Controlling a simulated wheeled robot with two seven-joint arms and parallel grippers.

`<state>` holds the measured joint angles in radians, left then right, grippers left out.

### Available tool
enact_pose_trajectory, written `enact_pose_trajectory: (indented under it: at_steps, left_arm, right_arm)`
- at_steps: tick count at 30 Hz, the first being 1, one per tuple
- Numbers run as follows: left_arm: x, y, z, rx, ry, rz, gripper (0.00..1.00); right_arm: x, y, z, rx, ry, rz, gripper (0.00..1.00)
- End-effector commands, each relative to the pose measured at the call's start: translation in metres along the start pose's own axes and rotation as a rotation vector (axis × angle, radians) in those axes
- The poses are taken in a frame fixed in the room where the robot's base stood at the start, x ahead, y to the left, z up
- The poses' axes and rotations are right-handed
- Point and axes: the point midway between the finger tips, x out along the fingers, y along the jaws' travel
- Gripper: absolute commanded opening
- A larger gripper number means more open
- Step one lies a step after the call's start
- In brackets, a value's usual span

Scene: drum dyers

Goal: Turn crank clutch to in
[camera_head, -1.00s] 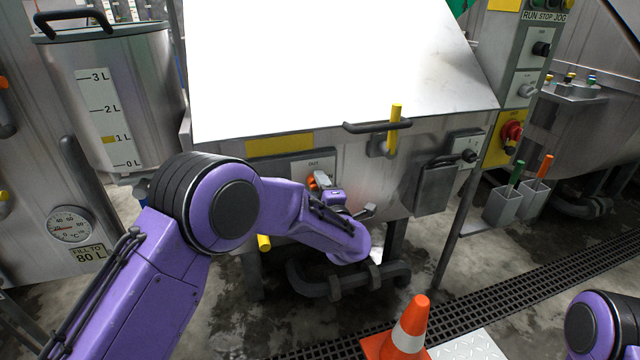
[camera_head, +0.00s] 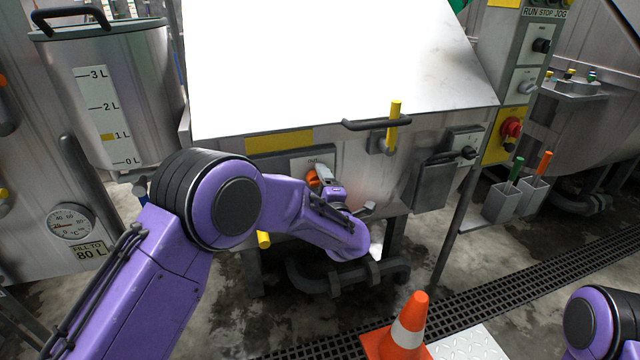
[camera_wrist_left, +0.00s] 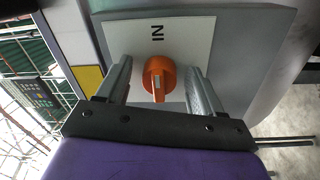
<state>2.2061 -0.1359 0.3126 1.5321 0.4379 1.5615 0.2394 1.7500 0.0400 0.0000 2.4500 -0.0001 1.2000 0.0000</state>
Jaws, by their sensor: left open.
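The crank clutch is an orange knob (camera_head: 313,178) on a pale plate on the front of the steel machine. In the left wrist view the knob (camera_wrist_left: 158,79) sits between my left gripper's fingers, with the plate's IN label (camera_wrist_left: 157,33) beyond it, turned sideways. A pale mark shows on the knob's grip. In the head view the plate's OUT label (camera_head: 313,162) is above the knob, partly covered. My left gripper (camera_wrist_left: 160,82) is open, one finger on each side of the knob, with gaps visible. In the head view the gripper (camera_head: 323,178) partly hides the knob. My right gripper is out of view.
A yellow-and-grey handle (camera_head: 394,125) and a grey box (camera_head: 434,186) are to the right on the machine. A measuring tank (camera_head: 150,90) stands at left. An orange cone (camera_head: 409,325) stands on the floor below. Dark pipework (camera_head: 330,283) runs under the machine.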

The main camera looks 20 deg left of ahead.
Motion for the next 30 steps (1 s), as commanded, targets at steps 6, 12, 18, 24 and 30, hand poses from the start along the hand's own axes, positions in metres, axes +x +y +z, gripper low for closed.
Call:
enact_pose_trajectory:
  at_steps: [6, 12, 18, 24, 30]
  left_arm:
    - [-0.025, -0.001, 0.001, 0.001, -0.003, 0.0, 0.67]
    - [-0.073, 0.0, 0.001, 0.001, -0.003, 0.002, 0.67]
    - [-0.101, 0.0, 0.001, 0.0, -0.002, 0.001, 0.67]
    - [-0.105, 0.0, 0.001, 0.0, -0.001, 0.001, 0.67]
    - [-0.105, 0.0, 0.001, 0.0, -0.001, 0.001, 0.67]
  right_arm:
    - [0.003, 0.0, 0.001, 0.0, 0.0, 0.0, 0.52]
    - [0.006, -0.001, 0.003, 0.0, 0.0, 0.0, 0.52]
    - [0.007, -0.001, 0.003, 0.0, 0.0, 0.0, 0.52]
    - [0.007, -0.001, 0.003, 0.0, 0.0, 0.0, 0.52]
    - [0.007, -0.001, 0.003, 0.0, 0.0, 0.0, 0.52]
